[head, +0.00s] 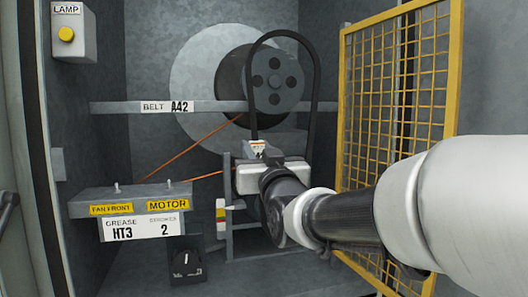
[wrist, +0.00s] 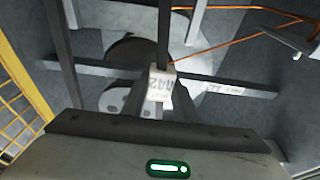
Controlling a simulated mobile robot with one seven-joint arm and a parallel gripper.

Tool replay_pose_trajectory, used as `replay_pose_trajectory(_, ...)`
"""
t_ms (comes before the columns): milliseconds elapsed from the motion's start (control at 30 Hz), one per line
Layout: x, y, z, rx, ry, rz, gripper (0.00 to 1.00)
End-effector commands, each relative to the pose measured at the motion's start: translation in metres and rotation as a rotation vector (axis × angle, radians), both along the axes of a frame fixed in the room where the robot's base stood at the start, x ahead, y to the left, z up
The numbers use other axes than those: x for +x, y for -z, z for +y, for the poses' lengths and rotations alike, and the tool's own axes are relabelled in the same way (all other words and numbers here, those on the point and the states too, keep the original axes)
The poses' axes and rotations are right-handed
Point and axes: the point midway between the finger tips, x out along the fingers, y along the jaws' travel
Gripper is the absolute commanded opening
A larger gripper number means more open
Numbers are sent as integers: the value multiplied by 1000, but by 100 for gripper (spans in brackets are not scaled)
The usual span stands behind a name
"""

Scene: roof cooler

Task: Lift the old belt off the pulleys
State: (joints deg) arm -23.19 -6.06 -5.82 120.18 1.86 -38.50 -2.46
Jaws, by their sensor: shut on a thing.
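My gripper (head: 258,158) is shut on a black belt (head: 318,75), at a white tag (head: 258,148) on it. In the head view the belt stands up as a tall loop around the outline of the dark fan pulley (head: 276,80), with a gap above the pulley. I cannot tell whether it touches the pulley. The loop's lower right end goes behind my gripper and arm. Any lower pulley is hidden there.
A yellow mesh guard (head: 395,95) stands open at the right, close to my arm. A grease bracket (head: 130,195), orange lines (head: 190,150) and a black rotary switch (head: 187,262) are at the left.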

Motion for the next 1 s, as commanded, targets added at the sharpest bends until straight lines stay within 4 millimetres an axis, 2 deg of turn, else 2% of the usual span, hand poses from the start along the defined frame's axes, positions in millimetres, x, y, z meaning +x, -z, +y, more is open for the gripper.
replay_pose_trajectory(1000,-40,-4,-11,1,0,-3,0)
